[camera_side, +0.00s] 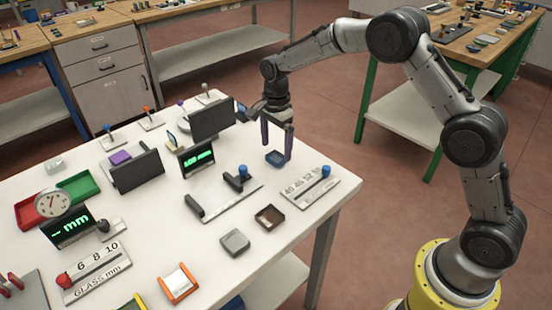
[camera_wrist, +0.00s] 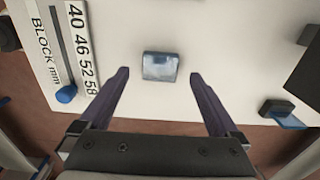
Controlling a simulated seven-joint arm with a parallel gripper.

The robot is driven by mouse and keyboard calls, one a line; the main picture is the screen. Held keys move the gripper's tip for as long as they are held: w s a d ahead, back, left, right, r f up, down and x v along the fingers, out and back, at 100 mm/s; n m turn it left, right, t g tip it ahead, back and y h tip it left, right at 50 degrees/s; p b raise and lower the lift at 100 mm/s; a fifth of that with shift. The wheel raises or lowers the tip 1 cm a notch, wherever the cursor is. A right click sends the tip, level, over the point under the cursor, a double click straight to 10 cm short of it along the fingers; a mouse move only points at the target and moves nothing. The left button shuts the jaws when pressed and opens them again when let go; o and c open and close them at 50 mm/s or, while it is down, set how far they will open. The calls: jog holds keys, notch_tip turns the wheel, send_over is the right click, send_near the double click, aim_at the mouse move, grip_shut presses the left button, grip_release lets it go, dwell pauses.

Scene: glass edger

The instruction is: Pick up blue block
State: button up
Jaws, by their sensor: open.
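The blue block (camera_side: 275,158) is a small, low, dark blue piece on the white table near its far right edge. In the wrist view the block (camera_wrist: 160,66) looks pale grey-blue and glossy, with a darker blue lower edge. My gripper (camera_side: 277,151) points down over the block, with its two dark purple fingers apart and empty. In the wrist view the gripper (camera_wrist: 160,74) has one fingertip to each side of the block, with a gap on both sides. I cannot tell the exact height of the fingertips above the table.
A block-size scale with a blue knob (camera_side: 326,171) lies right of the block. A slide fixture with dark stops (camera_side: 222,197) and a green-lit display (camera_side: 198,157) stand to its left. A brown-lined tray (camera_side: 269,217) lies in front. The table edge is close behind.

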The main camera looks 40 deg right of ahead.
aim_at(276, 159)
jog(key=shift+f, duration=1.4)
jog(key=c, duration=1.5)
